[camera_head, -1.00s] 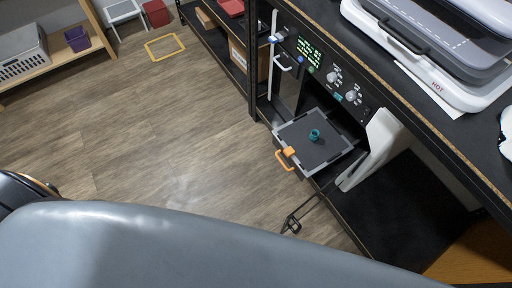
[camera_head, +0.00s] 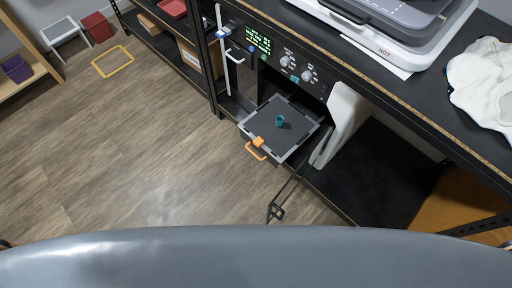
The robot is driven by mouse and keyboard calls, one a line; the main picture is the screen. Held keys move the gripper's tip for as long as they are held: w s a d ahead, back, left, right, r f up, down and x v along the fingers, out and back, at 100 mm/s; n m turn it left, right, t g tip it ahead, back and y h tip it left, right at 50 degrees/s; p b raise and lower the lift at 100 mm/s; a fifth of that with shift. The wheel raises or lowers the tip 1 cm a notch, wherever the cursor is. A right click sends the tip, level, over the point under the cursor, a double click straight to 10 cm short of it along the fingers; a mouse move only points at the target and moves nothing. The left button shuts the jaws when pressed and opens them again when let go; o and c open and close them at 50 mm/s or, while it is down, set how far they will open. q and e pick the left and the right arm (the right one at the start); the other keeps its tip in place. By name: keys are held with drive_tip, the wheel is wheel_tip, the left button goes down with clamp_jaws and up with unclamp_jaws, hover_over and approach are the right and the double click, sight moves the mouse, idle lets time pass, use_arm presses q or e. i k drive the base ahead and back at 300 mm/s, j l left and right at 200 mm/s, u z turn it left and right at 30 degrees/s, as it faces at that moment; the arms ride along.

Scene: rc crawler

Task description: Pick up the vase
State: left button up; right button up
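A small teal vase (camera_head: 280,121) stands on the dark plate of a pulled-out tray (camera_head: 301,152) with a grey rim and an orange handle. The tray sticks out of the front of a black machine under the workbench. Neither of my grippers shows clearly in the head view. The large grey curved surface along the bottom edge is part of my own body.
A control panel (camera_head: 278,55) with knobs and a green display sits above the tray. A white panel (camera_head: 342,122) stands just right of it. A heat press (camera_head: 390,35) and white cloth (camera_head: 482,85) lie on the bench.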

sight(279, 119)
drive_tip(key=i+j+z, duration=0.35)
drive_tip(key=j, duration=0.2)
drive_tip(key=i+j+z, duration=0.15)
drive_tip(key=j, duration=0.15)
drive_tip(key=i+j+z, duration=0.15)
drive_tip(key=j, duration=0.2)
drive_tip(key=k, duration=0.05)
